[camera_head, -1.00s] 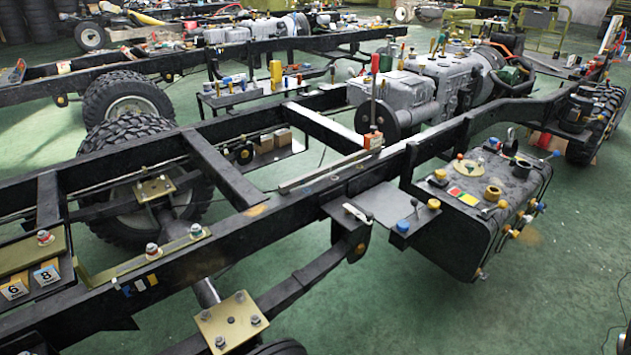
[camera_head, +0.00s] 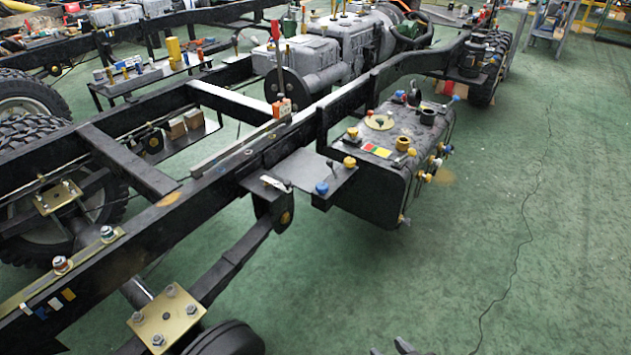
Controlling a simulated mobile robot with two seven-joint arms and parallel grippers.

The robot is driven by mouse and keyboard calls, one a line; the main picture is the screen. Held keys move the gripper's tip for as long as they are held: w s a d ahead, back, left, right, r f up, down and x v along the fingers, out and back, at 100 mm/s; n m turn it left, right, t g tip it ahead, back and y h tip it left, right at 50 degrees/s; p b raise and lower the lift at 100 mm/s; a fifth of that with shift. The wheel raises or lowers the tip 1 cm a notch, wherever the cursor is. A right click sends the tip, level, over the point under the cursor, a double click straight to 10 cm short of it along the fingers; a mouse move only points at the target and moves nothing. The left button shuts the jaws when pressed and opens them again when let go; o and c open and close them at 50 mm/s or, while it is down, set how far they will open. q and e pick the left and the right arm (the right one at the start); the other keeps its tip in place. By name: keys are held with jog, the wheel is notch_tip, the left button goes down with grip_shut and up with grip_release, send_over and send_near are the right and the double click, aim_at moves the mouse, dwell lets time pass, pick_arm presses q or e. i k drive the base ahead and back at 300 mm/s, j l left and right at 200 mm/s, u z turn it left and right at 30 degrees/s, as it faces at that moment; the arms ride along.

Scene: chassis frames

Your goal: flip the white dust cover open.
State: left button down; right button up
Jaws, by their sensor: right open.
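A small white piece with a dark end (camera_head: 275,183) lies on the grey side plate (camera_head: 305,172) attached to the black chassis rail. It may be the white dust cover, but it is too small to tell whether it is open or shut. My right gripper (camera_head: 390,349) shows only as dark fingertips at the bottom edge. They are apart and empty, over the green floor and well away from the plate. My left gripper is out of view.
A black tank (camera_head: 395,180) with coloured caps and fittings hangs right of the plate. The chassis rail (camera_head: 215,186) runs diagonally past it. A tyre (camera_head: 226,340) is at the bottom left. The green floor on the right is clear except for a thin dark line.

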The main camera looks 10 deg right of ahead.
aim_at(285, 187)
jog(key=k+l+u, duration=0.1)
jog(key=l, duration=0.55)
jog(key=i+l+u, duration=0.15)
jog(key=l, duration=0.3)
jog(key=l+u, duration=0.15)
jog(key=l, duration=0.3)
jog(key=i+l+u, duration=0.25)
jog(key=i, duration=0.25)
jog(key=i+l+u, duration=0.2)
jog(key=i+l, duration=0.2)
jog(key=i+u, duration=0.1)
jog(key=i, duration=0.4)
